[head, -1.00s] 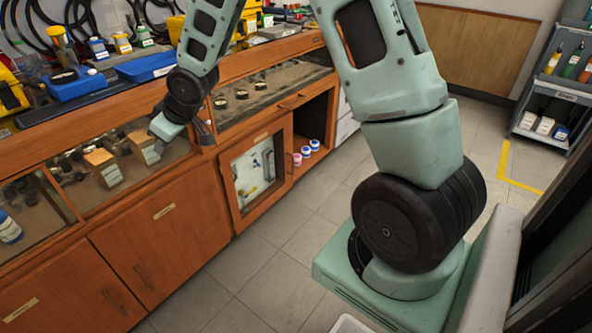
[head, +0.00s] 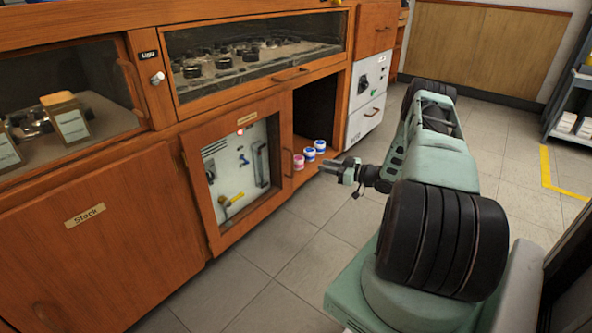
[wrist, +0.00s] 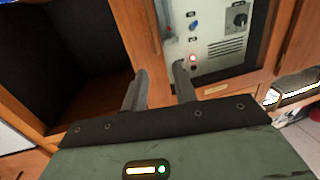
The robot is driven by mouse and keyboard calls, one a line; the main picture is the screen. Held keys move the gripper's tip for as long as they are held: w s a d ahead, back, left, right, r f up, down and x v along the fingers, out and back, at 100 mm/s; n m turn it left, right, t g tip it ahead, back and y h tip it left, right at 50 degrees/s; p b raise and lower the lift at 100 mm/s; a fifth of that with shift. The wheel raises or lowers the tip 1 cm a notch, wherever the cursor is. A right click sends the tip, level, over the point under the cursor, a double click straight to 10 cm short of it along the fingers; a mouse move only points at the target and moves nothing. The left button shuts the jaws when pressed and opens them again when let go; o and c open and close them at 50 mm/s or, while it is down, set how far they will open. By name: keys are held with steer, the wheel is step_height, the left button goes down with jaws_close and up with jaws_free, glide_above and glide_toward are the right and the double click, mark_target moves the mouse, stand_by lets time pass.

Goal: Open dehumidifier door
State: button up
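A wood-framed glass door (head: 218,236) is shut on the front of the bench, with a light panel, a red light and a yellow-handled part behind its glass. I take it to be the dehumidifier door; its label is too small to read. A handle (head: 288,162) stands on its right edge. My gripper (head: 328,167) is in front of the bench, right of the handle and apart from it, fingers pointing left. In the wrist view, which looks upside down, my gripper (wrist: 160,76) is open and empty. The door frame (wrist: 157,25) shows beyond the fingers.
An open dark compartment (wrist: 70,55) lies beside the door, with several small jars (head: 309,153) at its front. A white unit with a knob (head: 366,98) stands further right. A grey shelf (head: 568,130) is at the far right. The floor before the door is clear.

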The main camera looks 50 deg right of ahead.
step_height(320, 180, down, 3)
steer(key=s+d, duration=0.2)
steer(key=b, duration=0.8)
glide_above(293, 177)
steer(key=shift+w+d+r+t, duration=0.15)
steer(key=shift+w+r+t, duration=0.1)
steer(key=shift+t, duration=0.05)
jaws_close()
